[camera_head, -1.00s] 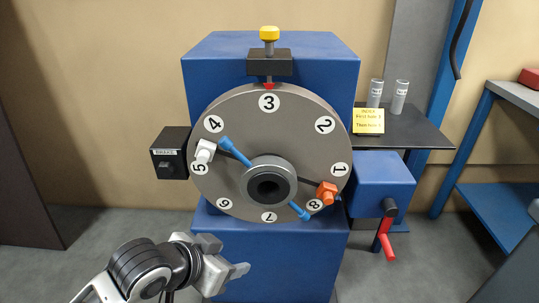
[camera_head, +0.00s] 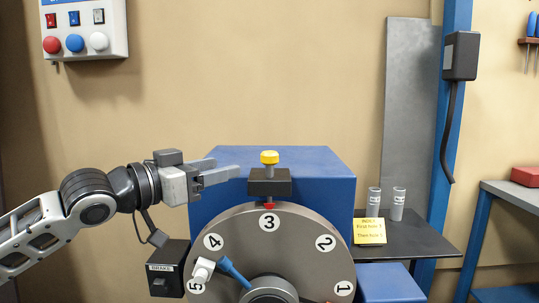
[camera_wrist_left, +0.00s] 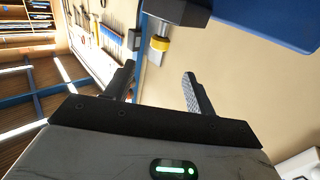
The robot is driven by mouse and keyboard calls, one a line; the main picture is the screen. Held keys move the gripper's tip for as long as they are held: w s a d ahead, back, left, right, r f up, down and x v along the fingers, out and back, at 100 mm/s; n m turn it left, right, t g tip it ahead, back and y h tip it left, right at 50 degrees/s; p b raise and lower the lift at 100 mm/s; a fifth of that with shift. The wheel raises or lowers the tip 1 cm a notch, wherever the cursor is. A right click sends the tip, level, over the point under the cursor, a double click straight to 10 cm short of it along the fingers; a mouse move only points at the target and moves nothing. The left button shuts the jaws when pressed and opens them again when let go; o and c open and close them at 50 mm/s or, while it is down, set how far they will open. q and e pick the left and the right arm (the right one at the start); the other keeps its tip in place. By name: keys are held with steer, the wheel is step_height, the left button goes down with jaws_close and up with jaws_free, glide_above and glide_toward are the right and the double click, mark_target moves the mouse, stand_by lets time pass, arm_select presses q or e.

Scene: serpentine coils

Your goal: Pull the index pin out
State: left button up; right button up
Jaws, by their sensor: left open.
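The index pin (camera_head: 269,158) has a yellow knob on a metal stem and stands upright in a black block (camera_head: 269,183) at the top of the blue machine, above number 3 on the grey dial (camera_head: 240,222). My left gripper (camera_head: 236,173) is open, just left of the pin and level with the gap between knob and block; nothing is between its fingers. In the left wrist view the yellow knob (camera_wrist_left: 160,44) shows beyond the open fingers (camera_wrist_left: 158,82), apart from them. My right gripper is not in view.
The blue housing (camera_head: 320,175) is behind the dial. A brake box (camera_head: 168,268) is at the dial's left. A shelf (camera_head: 410,240) with two grey cylinders and a yellow note (camera_head: 369,231) is at the right. A button panel (camera_head: 85,30) hangs on the upper left wall.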

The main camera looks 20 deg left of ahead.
mark_target(270, 152)
arm_select(q)
steer(key=p+x, duration=0.2)
steer(key=x, duration=1.1)
steer(key=shift+w+d, duration=0.15)
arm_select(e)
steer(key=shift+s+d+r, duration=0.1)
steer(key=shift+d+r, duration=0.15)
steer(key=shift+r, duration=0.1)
